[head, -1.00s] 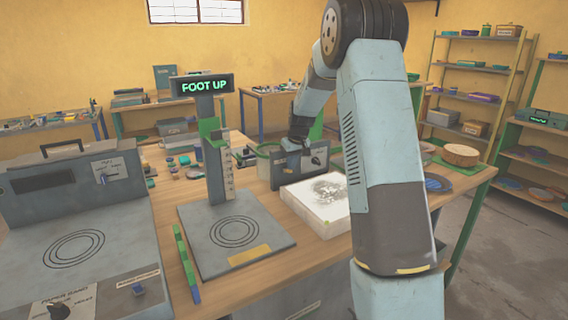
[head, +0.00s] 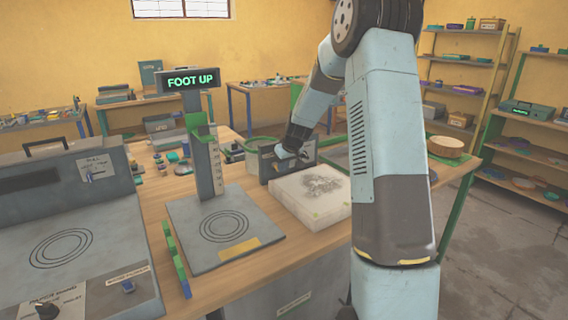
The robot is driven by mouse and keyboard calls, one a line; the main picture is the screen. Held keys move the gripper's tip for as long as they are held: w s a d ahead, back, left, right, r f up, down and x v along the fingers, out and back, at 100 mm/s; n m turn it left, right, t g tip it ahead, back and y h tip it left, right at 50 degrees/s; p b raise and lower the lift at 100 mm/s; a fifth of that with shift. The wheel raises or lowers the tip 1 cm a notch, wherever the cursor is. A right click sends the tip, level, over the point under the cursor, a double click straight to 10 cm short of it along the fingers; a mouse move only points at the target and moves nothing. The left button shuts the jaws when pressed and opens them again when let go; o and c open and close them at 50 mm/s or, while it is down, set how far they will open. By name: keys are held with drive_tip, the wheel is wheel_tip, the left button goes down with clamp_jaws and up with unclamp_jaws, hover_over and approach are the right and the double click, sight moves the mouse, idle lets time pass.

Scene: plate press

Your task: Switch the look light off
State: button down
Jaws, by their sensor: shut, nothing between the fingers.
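The look light appears to be the pale, low box (head: 300,205) with a dark speckled patch on its top, on the wooden table right of the press plate. Its top looks dull off-white. A grey control box (head: 268,172) stands right behind it, with a panel on its front. My gripper (head: 287,154) is shut and empty at the front of this control box, above the pale box's far edge. My gripper partly covers the panel, so the switch and its position cannot be made out. Whether the fingers touch it is also unclear.
A grey press plate (head: 222,228) with a column and a sign (head: 188,81) reading "FOOT UP" stands left of the pale box. A large grey machine (head: 66,225) is at the left. A green-rimmed container (head: 262,143) and a round wooden block (head: 446,147) are near the back.

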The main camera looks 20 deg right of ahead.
drive_tip(key=shift+w, duration=0.15)
drive_tip(key=shift+w+a+r, duration=0.2)
drive_tip(key=shift+w+r, duration=0.1)
drive_tip(key=shift+w, duration=0.3)
idle(0.3)
